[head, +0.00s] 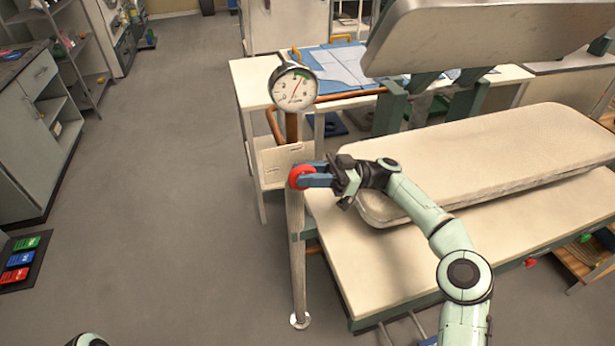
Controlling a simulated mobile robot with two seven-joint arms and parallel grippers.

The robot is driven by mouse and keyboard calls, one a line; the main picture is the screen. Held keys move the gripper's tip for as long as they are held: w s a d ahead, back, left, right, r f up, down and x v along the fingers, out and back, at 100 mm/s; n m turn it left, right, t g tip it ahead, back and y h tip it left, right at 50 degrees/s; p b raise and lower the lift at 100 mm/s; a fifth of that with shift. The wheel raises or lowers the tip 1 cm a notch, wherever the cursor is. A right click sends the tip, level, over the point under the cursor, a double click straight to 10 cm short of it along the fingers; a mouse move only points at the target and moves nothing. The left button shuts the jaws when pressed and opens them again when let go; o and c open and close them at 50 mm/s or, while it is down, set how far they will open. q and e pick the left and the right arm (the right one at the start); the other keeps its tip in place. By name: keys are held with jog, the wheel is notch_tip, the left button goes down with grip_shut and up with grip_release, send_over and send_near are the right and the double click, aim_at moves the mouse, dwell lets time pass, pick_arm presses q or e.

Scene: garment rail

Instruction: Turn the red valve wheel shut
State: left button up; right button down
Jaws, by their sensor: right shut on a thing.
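The red valve wheel (299,177) sits on the upright pipe stand, below a round pressure gauge (293,88) with a red needle. My right gripper (312,178) reaches in from the right and is shut on the wheel with its blue fingers. The fingers and the gripper body cover the wheel's right side. Of my left arm only a small piece shows at the bottom left edge; its gripper is out of view.
A padded press with a raised lid (480,35) and a cream lower board (500,155) stands right of the pipe (298,250). A white table (246,85) is behind. Grey floor (160,180) left of the pipe is clear. Cabinets (30,120) line the left edge.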

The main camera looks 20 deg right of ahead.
aim_at(307, 167)
jog(key=shift+r, duration=0.1)
jog(key=c, duration=0.9)
grip_release()
jog(key=shift+c, duration=0.2)
notch_tip(307, 167, up, 11)
jog(key=shift+f+p, duration=0.2)
jog(key=shift+p, duration=0.5)
pick_arm(q)
jog(key=r+p, duration=0.1)
jog(key=w+r+p, duration=0.1)
jog(key=r, duration=0.1)
jog(key=r+p, duration=0.1)
jog(key=r, duration=0.1)
jog(key=shift+w, duration=0.35)
pick_arm(e)
notch_tip(307, 167, up, 9)
jog(key=shift+r, duration=0.15)
